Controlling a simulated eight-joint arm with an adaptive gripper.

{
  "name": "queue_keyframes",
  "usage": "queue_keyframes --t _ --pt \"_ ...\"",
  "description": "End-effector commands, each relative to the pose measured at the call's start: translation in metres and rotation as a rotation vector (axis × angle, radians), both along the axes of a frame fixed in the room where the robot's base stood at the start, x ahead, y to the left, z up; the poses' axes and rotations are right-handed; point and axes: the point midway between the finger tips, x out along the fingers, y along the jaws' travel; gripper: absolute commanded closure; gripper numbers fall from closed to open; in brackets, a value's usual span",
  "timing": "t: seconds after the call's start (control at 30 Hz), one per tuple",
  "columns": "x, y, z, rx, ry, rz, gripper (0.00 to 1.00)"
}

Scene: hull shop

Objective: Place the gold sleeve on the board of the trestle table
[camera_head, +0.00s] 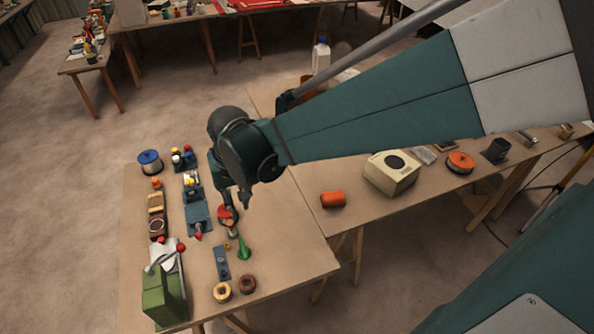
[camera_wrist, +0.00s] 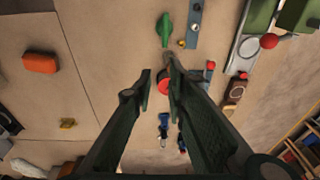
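My gripper (camera_head: 238,197) hangs over the near trestle table (camera_head: 300,255), above a red round piece (camera_head: 225,212). In the wrist view my gripper (camera_wrist: 160,76) is open, its fingertips apart with the red piece (camera_wrist: 163,86) showing beyond the gap. A small gold piece (camera_head: 227,246), probably the gold sleeve, lies on the board beside the green cone-shaped piece (camera_head: 243,249); it also shows in the wrist view (camera_wrist: 182,43). I cannot tell for sure which is the sleeve.
A green machine (camera_head: 164,295), blue spool (camera_head: 150,162) and two ring-shaped pieces (camera_head: 234,288) stand near the table's edges. An orange cylinder (camera_head: 333,199) and a cream box (camera_head: 391,173) stand on the adjoining table. Bare board shows at the near table's right. My arm hides part of the tables.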

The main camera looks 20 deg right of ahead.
Motion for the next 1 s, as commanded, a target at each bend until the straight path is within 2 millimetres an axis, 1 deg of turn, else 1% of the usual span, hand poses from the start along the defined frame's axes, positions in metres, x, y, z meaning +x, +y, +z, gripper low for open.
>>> queue_keyframes --t 0.03,0.1,0.5,0.8,1.0 --pt "-0.004 -0.008 0.006 0.002 -0.012 -0.003 0.84" --pt "-0.008 -0.016 0.015 0.005 -0.032 -0.003 0.84" --pt "-0.034 -0.060 0.056 0.013 -0.142 -0.002 0.84" --pt "-0.057 -0.091 0.080 0.010 -0.227 -0.005 0.84" --pt "-0.074 -0.110 0.092 0.002 -0.284 -0.006 0.84"
